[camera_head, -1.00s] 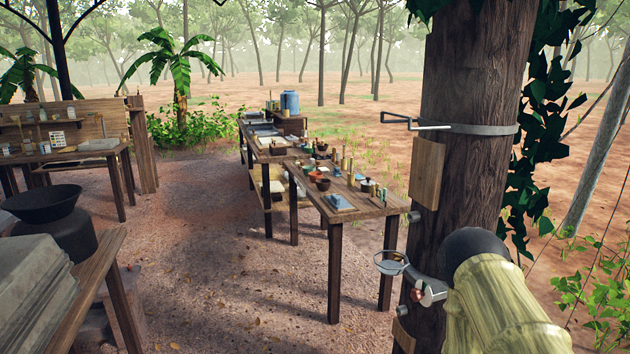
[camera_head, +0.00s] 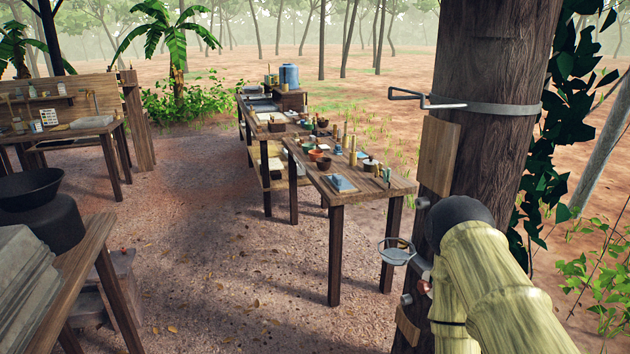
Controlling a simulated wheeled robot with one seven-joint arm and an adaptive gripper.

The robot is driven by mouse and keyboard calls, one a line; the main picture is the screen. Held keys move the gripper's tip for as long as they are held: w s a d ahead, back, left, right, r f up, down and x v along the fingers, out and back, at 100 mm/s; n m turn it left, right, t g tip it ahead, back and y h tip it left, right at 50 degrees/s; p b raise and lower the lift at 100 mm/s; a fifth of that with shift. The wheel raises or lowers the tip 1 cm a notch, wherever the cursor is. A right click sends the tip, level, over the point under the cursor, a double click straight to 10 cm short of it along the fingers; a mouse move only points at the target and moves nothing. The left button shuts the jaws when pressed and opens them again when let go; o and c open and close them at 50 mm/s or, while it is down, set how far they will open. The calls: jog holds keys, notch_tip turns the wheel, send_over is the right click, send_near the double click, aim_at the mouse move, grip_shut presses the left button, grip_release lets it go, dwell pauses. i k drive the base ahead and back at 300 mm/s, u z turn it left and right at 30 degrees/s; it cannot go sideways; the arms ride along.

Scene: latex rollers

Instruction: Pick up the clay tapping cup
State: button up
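Small reddish-brown cups, clay by their colour, stand among other items on the long wooden table (camera_head: 335,190). One cup (camera_head: 316,155) is near the middle of its nearer part, with a darker one (camera_head: 324,163) just in front. I cannot tell which is the tapping cup. My yellow-sleeved arm with its black joint reaches in at the lower right, beside the tree, well apart from these cups. My gripper's fingers cannot be made out. A wire ring (camera_head: 397,250) shows just left of my arm, low beside the trunk.
A thick tree trunk (camera_head: 490,130) with a metal band and wooden board stands close on the right. A bench (camera_head: 85,262) with grey slabs and a black pan (camera_head: 30,190) is at the left. Bare ground (camera_head: 210,250) lies between the bench and the long table.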

aim_at(314, 155)
jog(key=u, duration=0.25)
jog(key=i, duration=1.6)
jog(key=u, duration=0.25)
jog(key=i, duration=1.6)
